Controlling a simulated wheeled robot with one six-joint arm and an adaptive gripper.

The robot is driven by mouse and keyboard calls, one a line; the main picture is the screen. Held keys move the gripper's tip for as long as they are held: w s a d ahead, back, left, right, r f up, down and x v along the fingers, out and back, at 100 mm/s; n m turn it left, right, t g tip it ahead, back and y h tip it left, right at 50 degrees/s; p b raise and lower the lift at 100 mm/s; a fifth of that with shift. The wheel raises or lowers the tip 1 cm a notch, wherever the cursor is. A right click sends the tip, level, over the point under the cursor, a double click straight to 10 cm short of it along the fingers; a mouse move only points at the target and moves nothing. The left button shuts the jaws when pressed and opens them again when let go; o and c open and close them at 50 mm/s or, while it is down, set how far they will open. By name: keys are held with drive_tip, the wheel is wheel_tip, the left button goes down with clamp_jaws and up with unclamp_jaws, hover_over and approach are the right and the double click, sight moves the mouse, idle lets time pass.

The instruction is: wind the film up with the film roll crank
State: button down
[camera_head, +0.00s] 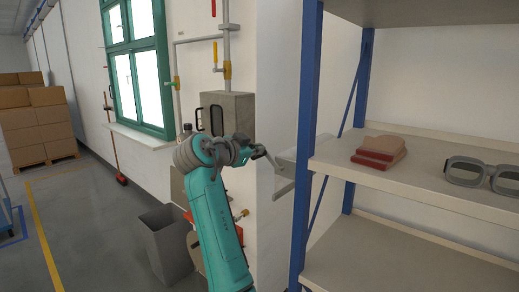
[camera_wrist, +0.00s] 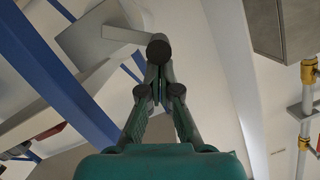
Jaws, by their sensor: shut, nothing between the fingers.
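My gripper (camera_wrist: 157,80) is shut with nothing between its fingers. In the wrist view its fingertips are close to a dark round knob (camera_wrist: 158,47); I cannot tell if they touch it. A pale arm (camera_wrist: 122,34) joins the knob to a grey plate (camera_wrist: 85,40); this looks like the film roll crank. In the head view my gripper (camera_head: 268,157) is close to a grey bracket-like part (camera_head: 284,188) at the left of the shelf. The film itself cannot be made out.
A blue-posted shelf (camera_head: 440,190) on the right carries red-brown blocks (camera_head: 380,152) and grey goggles (camera_head: 482,172). A grey wall box (camera_head: 238,108) with pipes is behind my arm. A grey bin (camera_head: 165,245) stands left of it.

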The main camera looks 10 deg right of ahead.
drive_tip(key=shift+w+a+f+n+g, duration=0.45)
drive_tip(key=shift+w+f+n, duration=0.25)
drive_tip(key=shift+n, duration=0.5)
drive_tip(key=f+n, duration=0.1)
drive_tip(key=n, duration=0.1)
drive_tip(key=w+a+f+n+g+h, duration=0.1)
drive_tip(key=f+n, duration=0.1)
drive_tip(key=f+n+h, duration=0.1)
drive_tip(key=f, duration=0.1)
drive_tip(key=shift+w+a+f+n+g, duration=0.1)
drive_tip(key=shift+w+a+n+g, duration=0.05)
drive_tip(key=shift+w+n+g, duration=0.25)
drive_tip(key=shift+f, duration=0.15)
